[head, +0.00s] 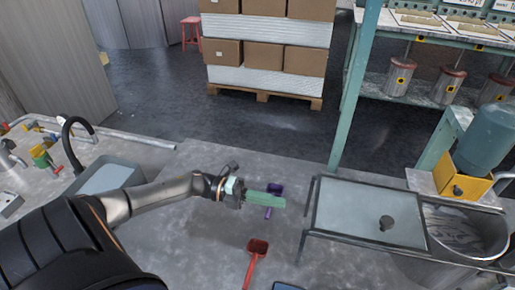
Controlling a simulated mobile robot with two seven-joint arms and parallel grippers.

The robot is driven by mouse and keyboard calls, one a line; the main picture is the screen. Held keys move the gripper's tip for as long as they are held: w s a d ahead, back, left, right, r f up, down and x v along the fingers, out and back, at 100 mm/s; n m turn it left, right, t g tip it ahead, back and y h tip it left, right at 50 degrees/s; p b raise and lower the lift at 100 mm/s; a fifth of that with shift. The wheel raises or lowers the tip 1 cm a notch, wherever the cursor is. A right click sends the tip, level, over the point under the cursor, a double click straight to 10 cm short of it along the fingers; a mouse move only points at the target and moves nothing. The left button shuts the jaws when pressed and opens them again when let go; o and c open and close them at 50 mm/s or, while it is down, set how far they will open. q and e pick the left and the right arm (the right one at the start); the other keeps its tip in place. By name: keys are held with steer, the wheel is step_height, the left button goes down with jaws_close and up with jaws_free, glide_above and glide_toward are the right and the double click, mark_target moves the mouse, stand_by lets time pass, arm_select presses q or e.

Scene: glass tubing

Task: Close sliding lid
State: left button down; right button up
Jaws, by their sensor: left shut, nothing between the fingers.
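My left gripper (277,201), with green fingers, is shut and empty. It is left of the lid, apart from the knob. My right gripper is not in view.
A red scoop (257,248) and a purple object (275,188) lie near my left gripper. A yellow box (462,181) with a blue-green bottle (486,140) stands behind the vessel. A teal shelf post (352,100) rises behind the lid. A sink (110,178) is at left.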

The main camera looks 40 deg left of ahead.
mark_target(355, 218)
arm_select(q)
steer(key=x, duration=0.6)
steer(key=shift+d+p, duration=0.2)
steer(key=shift+p, duration=0.25)
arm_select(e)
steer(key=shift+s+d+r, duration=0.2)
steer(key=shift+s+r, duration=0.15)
arm_select(q)
steer(key=shift+w+d, duration=0.15)
steer(key=shift+w, duration=0.05)
steer(key=b+x, duration=0.2)
steer(key=x, duration=1.1)
steer(key=b+x, duration=0.1)
steer(key=x, duration=0.5)
steer(key=shift+w+d, duration=0.15)
steer(key=shift+d, duration=0.1)
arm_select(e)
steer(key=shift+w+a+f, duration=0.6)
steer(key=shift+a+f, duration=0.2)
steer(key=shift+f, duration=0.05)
arm_select(q)
steer(key=shift+a, duration=0.1)
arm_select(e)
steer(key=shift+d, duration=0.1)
